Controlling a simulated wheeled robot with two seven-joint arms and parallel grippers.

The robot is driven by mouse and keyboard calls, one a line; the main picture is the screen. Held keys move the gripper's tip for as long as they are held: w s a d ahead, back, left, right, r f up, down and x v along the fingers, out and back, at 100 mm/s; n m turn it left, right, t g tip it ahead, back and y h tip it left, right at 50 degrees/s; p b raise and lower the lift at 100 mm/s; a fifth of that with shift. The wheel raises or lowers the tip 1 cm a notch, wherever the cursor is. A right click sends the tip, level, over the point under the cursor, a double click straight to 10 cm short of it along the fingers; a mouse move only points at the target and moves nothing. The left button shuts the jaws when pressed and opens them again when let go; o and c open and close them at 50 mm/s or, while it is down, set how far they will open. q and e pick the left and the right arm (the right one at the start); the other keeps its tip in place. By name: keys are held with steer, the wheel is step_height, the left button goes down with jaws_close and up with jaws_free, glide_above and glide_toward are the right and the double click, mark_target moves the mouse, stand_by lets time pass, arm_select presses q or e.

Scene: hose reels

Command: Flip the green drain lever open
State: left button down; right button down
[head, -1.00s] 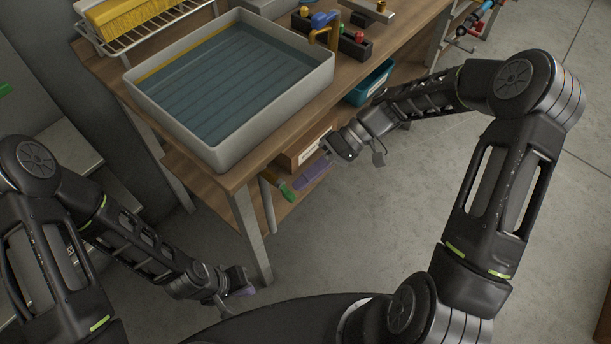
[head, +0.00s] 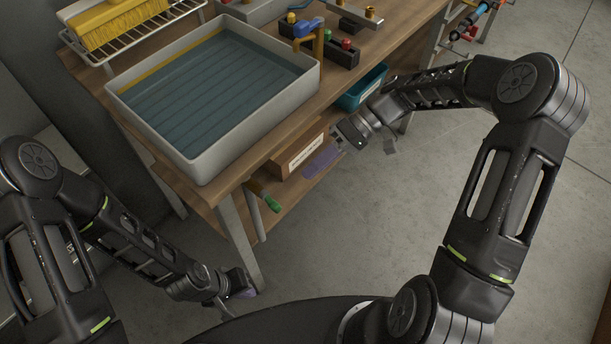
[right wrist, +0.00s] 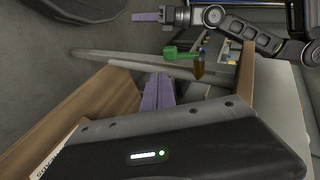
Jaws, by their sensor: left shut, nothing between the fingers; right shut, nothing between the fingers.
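The green drain lever (head: 273,205) sits on a small brass-coloured valve (head: 256,188) below the tray's front corner, beside a table leg. In the right wrist view the lever (right wrist: 182,52) shows as a green bar beyond my fingers, apart from them, with the valve body (right wrist: 199,67) at its right. My right gripper (head: 321,160) has purple fingers, shut and empty, up and right of the lever in the head view; its fingers (right wrist: 160,90) point toward the lever's side in the wrist view. My left gripper (head: 244,291) is shut and empty, low beside the table leg.
A grey water-filled tray (head: 203,173) stands on the wooden bench (head: 225,188). A labelled cardboard box (head: 292,160) and a teal bin (head: 365,88) are under it. A yellow brush (head: 115,22) lies on a wire rack. The floor (head: 370,220) right of the bench is clear.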

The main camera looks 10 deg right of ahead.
steer(key=f+v, duration=0.1)
steer(key=v, duration=0.5)
steer(key=shift+w+d, duration=0.35)
steer(key=shift+d, duration=0.25)
steer(key=shift+r, duration=0.1)
steer(key=w+d+f+m+t+h, duration=0.1)
steer(key=w+f+m+t+h, duration=0.15)
steer(key=w+f+m, duration=0.35)
steer(key=s+a+f+m+t+h+p, duration=0.1)
steer(key=s+a+f+h, duration=0.15)
steer(key=f, duration=0.35)
steer(key=s+a+f+m+t+h+p, duration=0.1)
steer(key=s+f+m, duration=0.15)
steer(key=f, duration=0.35)
steer(key=s+a+p, duration=0.1)
steer(key=s+a, duration=0.2)
steer(key=s, duration=0.3)
steer(key=s+a+f+n+p, duration=0.1)
steer(key=s+a+p, duration=0.1)
steer(key=s+a, duration=0.2)
steer(key=s+a+n+h+p, duration=0.1)
steer(key=s+a, duration=0.2)
steer(key=s, duration=0.6)
steer(key=shift+s+a+f+g, duration=0.25)
steer(key=shift+s+a+g, duration=0.1)
